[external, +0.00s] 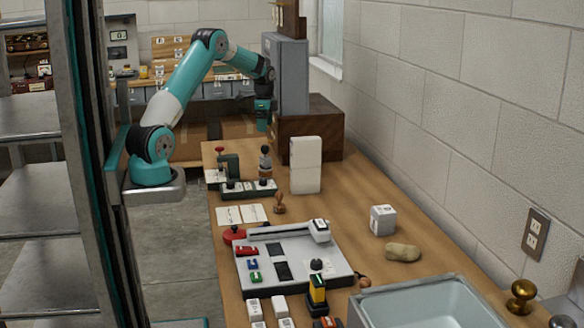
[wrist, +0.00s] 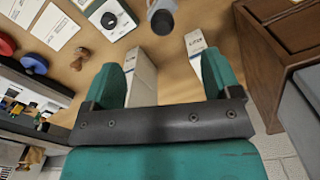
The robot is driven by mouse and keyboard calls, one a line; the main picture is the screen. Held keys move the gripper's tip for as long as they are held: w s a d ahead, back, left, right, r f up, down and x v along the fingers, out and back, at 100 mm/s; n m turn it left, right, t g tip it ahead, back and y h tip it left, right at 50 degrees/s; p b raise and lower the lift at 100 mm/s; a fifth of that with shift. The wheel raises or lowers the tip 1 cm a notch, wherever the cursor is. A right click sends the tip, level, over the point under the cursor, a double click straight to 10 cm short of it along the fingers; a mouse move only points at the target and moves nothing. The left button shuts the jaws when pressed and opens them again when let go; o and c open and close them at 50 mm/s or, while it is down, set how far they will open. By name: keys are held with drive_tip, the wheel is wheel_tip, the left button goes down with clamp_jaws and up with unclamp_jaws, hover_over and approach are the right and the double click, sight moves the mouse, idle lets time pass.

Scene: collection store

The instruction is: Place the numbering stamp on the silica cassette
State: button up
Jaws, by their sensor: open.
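A dark-knobbed stamp with a grey metal body (external: 265,162), apparently the numbering stamp, stands upright at the far left of the bench. A grey cylinder (wrist: 163,17), probably the same stamp, is cut by the top edge of the wrist view. A tall white box (external: 306,166) stands right of it and may be the silica cassette; I cannot read a label. The wrist view shows two pale labelled blocks, left (wrist: 143,78) and right (wrist: 196,52), partly behind my fingers. My gripper (external: 263,124) is open and empty above the bench's far end; its teal fingers (wrist: 163,80) are spread apart.
A brown wooden cabinet (external: 308,132) stands behind. A grey-white board (external: 295,262), white cube (external: 383,220) and metal-rimmed basin (external: 425,302) are nearer. Bench is clear right of the white box.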

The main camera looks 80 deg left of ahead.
drive_tip(key=s+d+r+n+y, duration=0.1)
drive_tip(key=s+d+r+n, duration=0.2)
drive_tip(key=d+r, duration=0.3)
drive_tip(key=s+d+r+n+y, duration=0.1)
drive_tip(key=s+d+r+n, duration=0.15)
drive_tip(key=d, duration=0.65)
drive_tip(key=s+d+n+y, duration=0.1)
drive_tip(key=s+d+n, duration=0.2)
drive_tip(key=s, duration=0.4)
drive_tip(key=s+d+r+n+y, duration=0.1)
drive_tip(key=s+d+n, duration=0.2)
drive_tip(key=s+d, duration=0.3)
drive_tip(key=s, duration=0.2)
drive_tip(key=shift+s+r, duration=0.25)
drive_tip(key=shift+s, duration=0.05)
drive_tip(key=shift+r+p, duration=0.4)
drive_tip(key=shift+r, duration=0.05)
